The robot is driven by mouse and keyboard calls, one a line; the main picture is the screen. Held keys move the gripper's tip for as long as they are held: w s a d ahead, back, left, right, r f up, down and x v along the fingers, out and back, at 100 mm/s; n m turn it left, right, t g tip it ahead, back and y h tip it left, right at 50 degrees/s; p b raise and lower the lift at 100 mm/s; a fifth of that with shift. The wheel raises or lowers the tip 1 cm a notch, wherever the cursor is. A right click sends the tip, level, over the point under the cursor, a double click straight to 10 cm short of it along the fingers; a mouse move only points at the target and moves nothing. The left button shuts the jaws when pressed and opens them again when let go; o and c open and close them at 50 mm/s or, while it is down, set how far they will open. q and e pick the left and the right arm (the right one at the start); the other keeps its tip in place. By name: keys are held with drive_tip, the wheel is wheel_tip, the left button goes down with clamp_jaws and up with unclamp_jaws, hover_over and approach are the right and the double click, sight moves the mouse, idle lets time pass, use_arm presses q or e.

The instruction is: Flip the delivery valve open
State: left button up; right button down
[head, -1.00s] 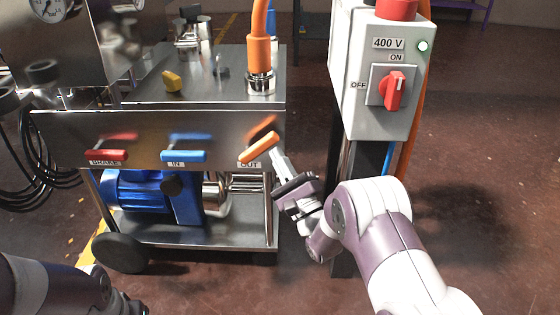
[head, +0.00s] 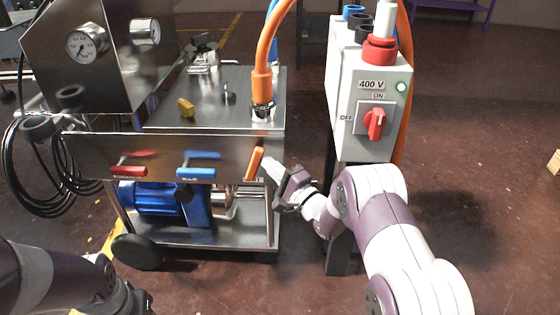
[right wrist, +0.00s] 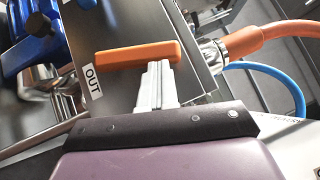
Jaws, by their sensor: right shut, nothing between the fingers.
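The orange lever (head: 255,163) marked OUT is on the front panel of the steel cart. In the head view it stands steeply, leaning slightly right at the top. It also shows in the right wrist view (right wrist: 138,55), beside its OUT label (right wrist: 91,81). My right gripper (head: 267,164) is shut and empty, its fingertips at the lever's right side. In the right wrist view the closed fingertips (right wrist: 160,68) reach the lever's edge; I cannot tell whether they press on it. My left gripper (head: 138,300) is partly visible at the lower left, its fingers unclear.
A red lever (head: 129,172) and a blue lever (head: 196,173) lie level on the same panel. An orange hose (head: 264,50) rises from the cart top. A grey 400 V switch box (head: 372,100) stands close right of the cart. Open floor lies right.

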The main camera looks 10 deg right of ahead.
drive_tip(key=r+n+g+p, duration=0.1)
drive_tip(key=p, duration=0.1)
drive_tip(key=a+r+n+p, duration=0.1)
drive_tip(key=p, duration=0.1)
drive_tip(key=shift+w+a+g+p, duration=0.1)
drive_tip(key=shift+w+g+p, duration=0.15)
drive_tip(key=shift+g+p, duration=0.15)
use_arm(q)
wheel_tip(320, 180, up, 8)
drive_tip(key=p, duration=0.1)
use_arm(e)
drive_tip(key=shift+w+a+f+n+g+h, duration=0.1)
drive_tip(key=shift+a+n+g+h, duration=0.2)
drive_tip(key=shift+n+h, duration=0.1)
use_arm(q)
drive_tip(key=shift+p, duration=0.3)
